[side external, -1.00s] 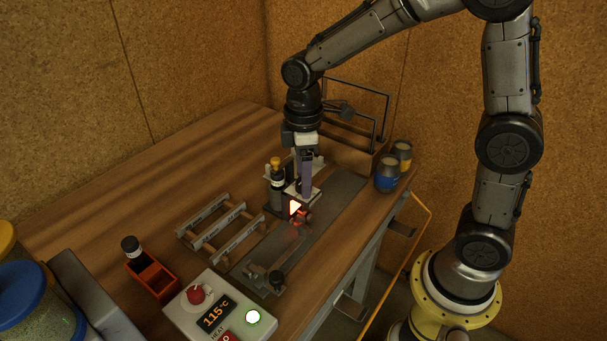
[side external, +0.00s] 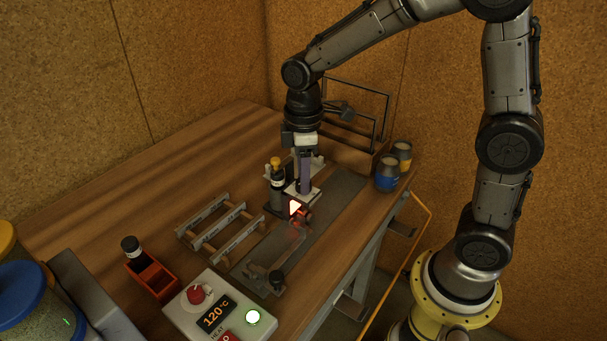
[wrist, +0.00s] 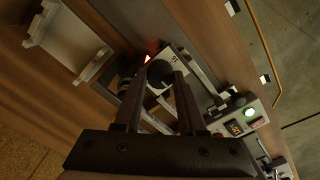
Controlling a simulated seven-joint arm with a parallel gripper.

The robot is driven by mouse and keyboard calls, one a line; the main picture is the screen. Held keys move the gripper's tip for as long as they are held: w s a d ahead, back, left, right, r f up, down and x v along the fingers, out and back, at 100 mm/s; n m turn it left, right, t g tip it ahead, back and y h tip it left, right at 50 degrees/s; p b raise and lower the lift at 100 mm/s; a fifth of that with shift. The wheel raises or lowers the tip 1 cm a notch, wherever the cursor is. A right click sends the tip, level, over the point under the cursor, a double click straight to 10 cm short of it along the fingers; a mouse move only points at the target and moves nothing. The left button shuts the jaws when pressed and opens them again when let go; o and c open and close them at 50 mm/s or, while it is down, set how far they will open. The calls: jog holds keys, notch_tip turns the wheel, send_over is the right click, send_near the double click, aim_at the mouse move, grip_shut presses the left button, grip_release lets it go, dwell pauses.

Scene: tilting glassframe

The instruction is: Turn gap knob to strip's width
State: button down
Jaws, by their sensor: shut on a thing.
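My gripper (side external: 304,177) points down over the small heated fixture with a pale top plate (side external: 305,193) and a glowing red-and-white arrow (side external: 294,208). In the wrist view a dark round knob (wrist: 159,73) lies between the fingertips of my gripper (wrist: 162,82), which are shut on it. It appears to be the gap knob; its markings cannot be read. The knob is hidden by the fingers in the side external view. A strip cannot be made out clearly.
A control box (side external: 221,310) at the front reads 120 °C with a green light lit. A slatted rack (side external: 220,226), a red tray (side external: 154,277), a dark bottle with yellow top (side external: 276,180) and jars (side external: 387,173) stand around. The table's back left is clear.

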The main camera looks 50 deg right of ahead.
jog(key=m, duration=0.8)
jog(key=shift+m, duration=0.3)
jog(key=m, duration=0.4)
jog(key=shift+m, duration=0.3)
jog(key=m, duration=0.4)
jog(key=shift+r, duration=0.1)
jog(key=shift+m, duration=0.3)
jog(key=shift+c, duration=2.4)
grip_release()
